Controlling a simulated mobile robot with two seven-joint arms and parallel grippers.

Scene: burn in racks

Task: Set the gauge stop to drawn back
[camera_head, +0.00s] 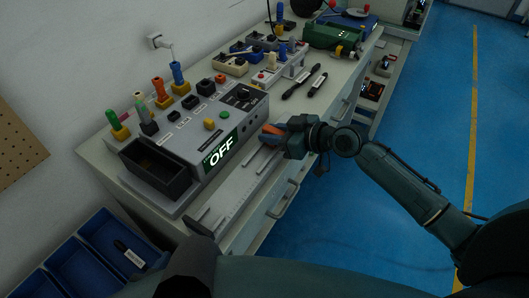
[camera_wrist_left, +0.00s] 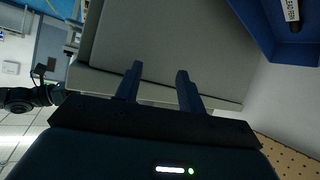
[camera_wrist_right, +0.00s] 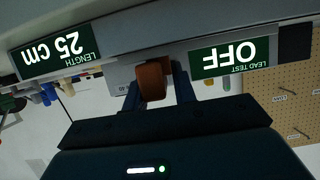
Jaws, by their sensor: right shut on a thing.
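The gauge stop shows as an orange-brown block (camera_head: 271,129) at the right end of the gauge plate (camera_head: 228,196), in front of the grey tester. My right gripper (camera_head: 275,138) is shut on it. In the right wrist view the brown block (camera_wrist_right: 152,80) sits between the two fingers (camera_wrist_right: 160,92). A length display (camera_wrist_right: 54,52) there reads 25 cm, and a lead test display (camera_wrist_right: 229,58) reads OFF. My left gripper (camera_wrist_left: 158,80) is open and empty in the left wrist view, with a grey surface beyond its fingers.
The grey tester (camera_head: 240,98) with a black open bin (camera_head: 150,170) stands behind the plate. A dark end block (camera_head: 203,222) stands at the plate's left end. Blue bins (camera_head: 85,265) are at lower left. A drawer handle (camera_head: 285,200) juts from the bench front. The blue floor is clear.

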